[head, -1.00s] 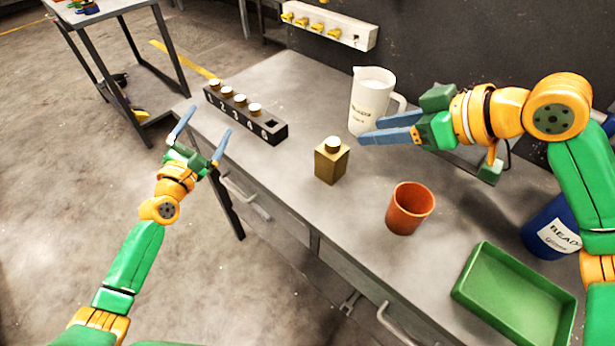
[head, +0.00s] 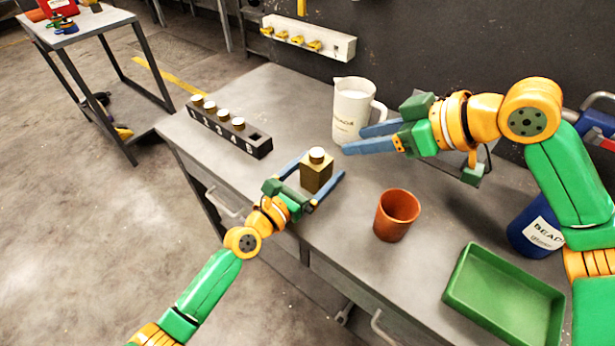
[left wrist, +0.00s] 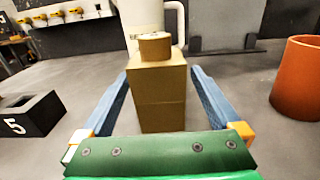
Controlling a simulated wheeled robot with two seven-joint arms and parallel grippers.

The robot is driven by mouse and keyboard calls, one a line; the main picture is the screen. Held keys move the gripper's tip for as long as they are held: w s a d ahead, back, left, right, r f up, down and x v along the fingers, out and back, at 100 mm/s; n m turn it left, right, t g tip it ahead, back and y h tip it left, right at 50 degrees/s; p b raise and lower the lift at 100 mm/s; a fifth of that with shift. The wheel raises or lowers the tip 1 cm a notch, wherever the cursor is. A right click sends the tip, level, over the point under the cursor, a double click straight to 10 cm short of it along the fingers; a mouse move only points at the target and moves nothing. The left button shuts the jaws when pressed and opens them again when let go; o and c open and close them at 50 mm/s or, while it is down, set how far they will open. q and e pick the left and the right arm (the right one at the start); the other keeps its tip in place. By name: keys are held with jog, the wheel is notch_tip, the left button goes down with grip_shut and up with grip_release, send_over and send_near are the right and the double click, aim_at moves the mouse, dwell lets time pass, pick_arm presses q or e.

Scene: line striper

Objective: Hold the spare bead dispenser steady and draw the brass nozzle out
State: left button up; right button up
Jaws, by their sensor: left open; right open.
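The spare bead dispenser (head: 316,176) is a square brass-coloured block standing upright on the grey bench. The brass nozzle (head: 317,155), short and round with a pale top, sits in its top. In the left wrist view the block (left wrist: 160,95) and nozzle (left wrist: 155,46) are close and central. My left gripper (head: 322,164) is open, with one finger on each side of the block; a narrow gap shows at each side in the left wrist view. My right gripper (head: 354,139) is open and empty, above the bench behind and right of the dispenser, in front of the jug.
A black numbered rack (head: 228,132) holds several similar nozzles; its slot 5 is empty. A white jug (head: 351,105) stands behind the dispenser. An orange cup (head: 396,216), a green tray (head: 503,296) and a blue container (head: 535,226) are to the right.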

aim_at(321, 154)
pick_arm(q)
grip_shut()
pick_arm(e)
jog(key=shift+o, duration=1.4)
jog(key=shift+a, duration=0.1)
pick_arm(q)
jog(key=shift+a, duration=0.1)
pick_arm(e)
jog(key=w+a+f, duration=0.1)
jog(key=a+f, duration=0.1)
jog(key=w+a+f+g+h, duration=0.1)
jog(key=w+a+f, duration=0.1)
jog(key=f, duration=0.1)
jog(key=w+a+f+h, duration=0.1)
jog(key=a+f, duration=0.1)
jog(key=f, duration=0.1)
jog(key=shift+w+a, duration=0.2)
jog(key=shift+w, duration=0.1)
